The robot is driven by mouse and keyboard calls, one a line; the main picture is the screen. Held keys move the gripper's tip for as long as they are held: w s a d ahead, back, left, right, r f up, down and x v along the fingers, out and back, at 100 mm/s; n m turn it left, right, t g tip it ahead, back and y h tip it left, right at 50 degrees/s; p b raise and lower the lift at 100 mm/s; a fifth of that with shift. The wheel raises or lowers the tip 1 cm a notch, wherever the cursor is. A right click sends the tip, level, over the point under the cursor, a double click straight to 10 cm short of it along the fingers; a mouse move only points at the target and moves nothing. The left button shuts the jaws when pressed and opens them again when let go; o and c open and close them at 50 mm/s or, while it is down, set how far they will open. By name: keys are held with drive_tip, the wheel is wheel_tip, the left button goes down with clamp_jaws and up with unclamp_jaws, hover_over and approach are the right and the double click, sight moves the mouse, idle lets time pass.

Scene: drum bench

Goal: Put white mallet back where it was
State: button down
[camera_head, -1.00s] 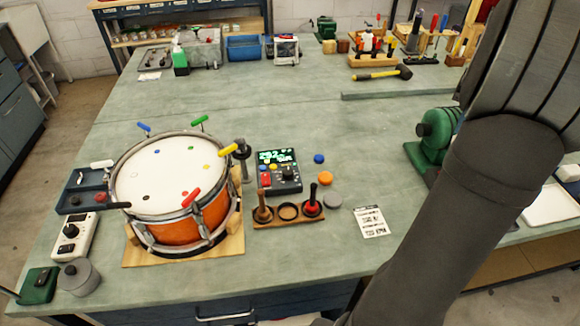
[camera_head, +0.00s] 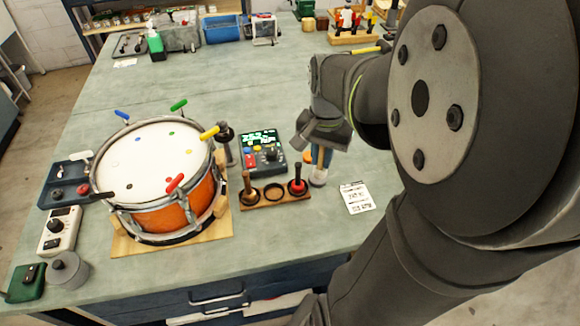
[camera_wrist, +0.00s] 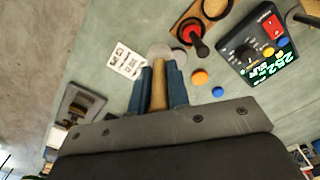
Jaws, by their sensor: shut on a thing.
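My gripper (camera_head: 321,158) is shut on the white mallet (camera_head: 318,179), holding it by its wooden handle with the pale head hanging down. In the wrist view the handle (camera_wrist: 159,90) lies between the two blue fingers, and the pale head (camera_wrist: 158,50) is beyond them. The mallet is just right of the wooden rack (camera_head: 273,201). The rack holds a brown mallet (camera_head: 249,188) at its left and a red mallet (camera_head: 298,187) at its right. Its middle ring (camera_head: 273,190) is empty. I cannot tell whether the white mallet's head touches the bench.
The drum (camera_head: 165,210) with coloured tuning keys stands left of the rack. A control box (camera_head: 263,153) with a green display is behind it. A printed card (camera_head: 357,198) lies to the right.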

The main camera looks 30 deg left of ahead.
drive_tip(key=shift+s+a+f, duration=0.65)
drive_tip(key=shift+a+f, duration=1.15)
drive_tip(key=shift+f, duration=0.05)
drive_tip(key=shift+s+a+f, duration=0.65)
drive_tip(key=shift+a+f, duration=1.15)
drive_tip(key=shift+a, duration=0.05)
drive_tip(key=shift+s+a+f, duration=0.65)
drive_tip(key=shift+a+f, duration=1.15)
drive_tip(key=shift+f, duration=0.05)
drive_tip(key=shift+f, duration=0.15)
drive_tip(key=c, duration=1.4)
unclamp_jaws()
drive_tip(key=shift+o, duration=0.2)
wheel_tip(320, 180, up, 12)
drive_tip(key=shift+r, duration=0.2)
drive_tip(key=shift+f, duration=0.15)
